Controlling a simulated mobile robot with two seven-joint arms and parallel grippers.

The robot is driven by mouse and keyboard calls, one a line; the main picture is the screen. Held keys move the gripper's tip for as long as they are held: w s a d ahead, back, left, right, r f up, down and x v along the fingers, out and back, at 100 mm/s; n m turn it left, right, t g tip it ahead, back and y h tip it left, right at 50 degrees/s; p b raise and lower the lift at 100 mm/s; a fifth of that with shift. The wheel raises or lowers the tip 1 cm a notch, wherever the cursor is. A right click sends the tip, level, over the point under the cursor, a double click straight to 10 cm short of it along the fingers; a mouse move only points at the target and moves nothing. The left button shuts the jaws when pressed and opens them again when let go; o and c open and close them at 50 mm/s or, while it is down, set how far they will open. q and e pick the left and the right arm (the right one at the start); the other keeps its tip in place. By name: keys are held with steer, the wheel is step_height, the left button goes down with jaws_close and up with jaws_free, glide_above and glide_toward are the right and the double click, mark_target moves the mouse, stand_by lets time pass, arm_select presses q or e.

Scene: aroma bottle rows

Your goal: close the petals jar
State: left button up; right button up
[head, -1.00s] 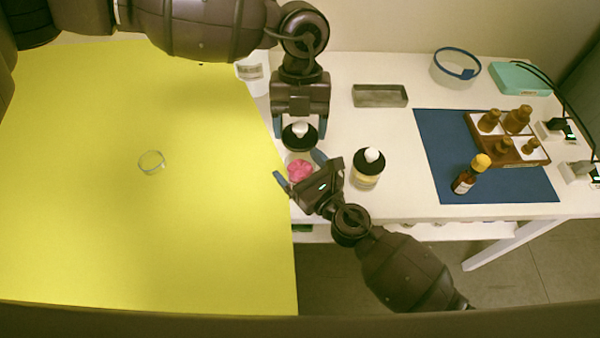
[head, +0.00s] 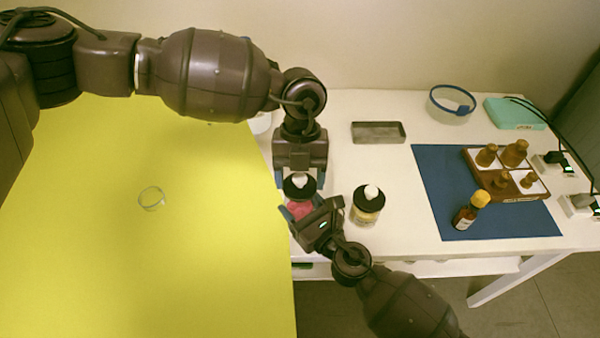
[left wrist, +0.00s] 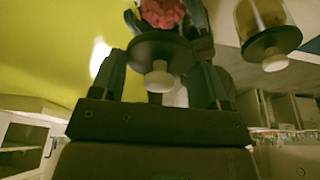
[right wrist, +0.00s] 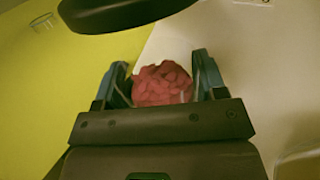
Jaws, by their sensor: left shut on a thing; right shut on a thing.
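The petals jar (head: 300,209), clear with pink petals inside, stands at the white table's left front edge. My right gripper (head: 305,203) is shut around it from the front; the petals also show between its fingers in the right wrist view (right wrist: 163,84). My left gripper (head: 299,182) is shut on a black lid (head: 296,191) with a white knob. In the right wrist view the lid (right wrist: 120,12) hangs above the jar, with a gap. In the left wrist view the lid (left wrist: 158,52) sits between the fingers, petals behind it. The jar's rim is mostly hidden.
A second jar with a black lid (head: 368,208) stands close on the right. Farther right are a blue mat (head: 440,190), an amber bottle (head: 467,215) and a wooden rack with small brown bottles (head: 497,187). A grey tray (head: 378,132) lies behind. A yellow table (head: 215,260) adjoins left.

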mark_target(300, 205)
arm_select(q)
steer(key=shift+f, duration=0.65)
steer(key=shift+f, duration=0.9)
steer(key=shift+f, duration=0.65)
steer(key=o, duration=1.1)
steer(key=shift+c, duration=0.2)
steer(key=v, duration=1.2)
